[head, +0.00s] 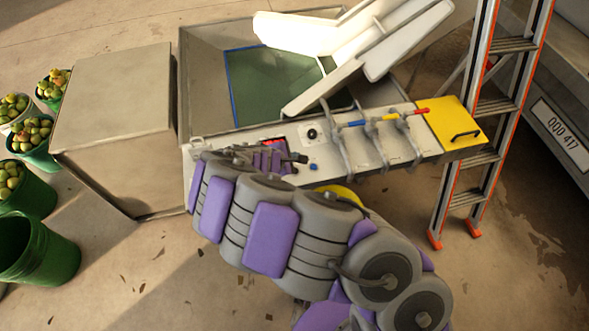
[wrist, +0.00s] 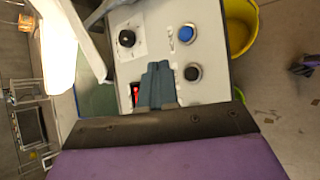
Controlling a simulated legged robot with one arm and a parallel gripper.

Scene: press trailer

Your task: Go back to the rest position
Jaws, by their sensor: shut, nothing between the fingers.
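My gripper (head: 298,158) is at the front edge of the press trailer's control panel (head: 345,150) in the head view. In the wrist view its fingers (wrist: 158,82) are together and empty, over the panel face. Around them show a black knob (wrist: 127,38), a blue button (wrist: 186,34), a dark button (wrist: 193,72) and a red-lit display or switch (wrist: 135,92), partly hidden by the fingers. I cannot tell whether the fingertips touch the panel.
A grey bin with a green floor (head: 262,75) and a white chute (head: 330,45) lies behind the panel. A ladder (head: 487,105) stands right, a grey box (head: 115,100) left, fruit buckets (head: 33,133) further left. A yellow bucket (wrist: 240,25) sits below the panel.

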